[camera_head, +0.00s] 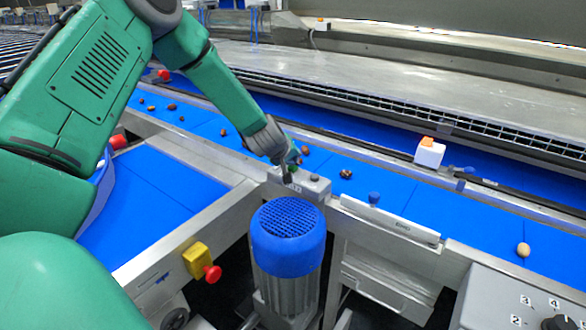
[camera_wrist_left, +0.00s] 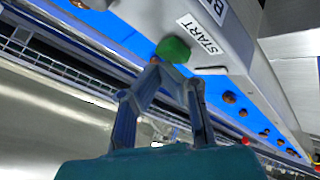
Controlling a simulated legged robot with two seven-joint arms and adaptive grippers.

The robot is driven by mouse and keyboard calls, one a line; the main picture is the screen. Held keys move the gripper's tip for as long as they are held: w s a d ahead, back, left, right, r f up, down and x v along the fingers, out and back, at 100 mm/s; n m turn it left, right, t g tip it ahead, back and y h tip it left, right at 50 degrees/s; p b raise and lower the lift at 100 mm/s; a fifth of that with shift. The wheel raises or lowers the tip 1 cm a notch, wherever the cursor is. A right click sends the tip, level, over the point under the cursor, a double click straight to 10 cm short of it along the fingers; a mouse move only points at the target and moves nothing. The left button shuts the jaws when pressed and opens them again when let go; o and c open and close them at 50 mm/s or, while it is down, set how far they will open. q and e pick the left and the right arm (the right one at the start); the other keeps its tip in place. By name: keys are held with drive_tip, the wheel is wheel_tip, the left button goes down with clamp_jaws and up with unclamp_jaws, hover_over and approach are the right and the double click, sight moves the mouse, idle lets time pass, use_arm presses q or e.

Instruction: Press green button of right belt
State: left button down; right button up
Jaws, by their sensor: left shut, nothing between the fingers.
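The green button (camera_wrist_left: 173,50) sits on a grey control box beside a START label (camera_wrist_left: 205,36) in the left wrist view. In the head view the control box (camera_head: 312,187) stands at the near edge of the long blue belt (camera_head: 390,190). My left gripper (camera_head: 285,172) points down at the box's left part and hides some of it. In the wrist view my left gripper (camera_wrist_left: 166,70) is shut and empty, its tip close by the green button. I cannot tell whether they touch. My right gripper is not in view.
A blue-capped motor (camera_head: 288,235) stands in front of the box. A yellow box with a red stop button (camera_head: 212,273) is at lower left. Several dates, one at right (camera_head: 523,250), lie on the long belt. A white-and-orange box (camera_head: 429,152) stands beyond it.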

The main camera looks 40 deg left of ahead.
sight(292, 167)
use_arm(q)
drive_tip(key=shift+f+b, duration=0.35)
drive_tip(key=shift+f, duration=0.1)
idle(0.6)
drive_tip(key=shift+r, duration=0.1)
drive_tip(key=shift+r+p, duration=0.8)
wheel_tip(292, 167, up, 5)
drive_tip(key=p, duration=0.4)
drive_tip(key=shift+r, duration=0.1)
idle(0.4)
drive_tip(key=shift+f, duration=0.2)
idle(0.4)
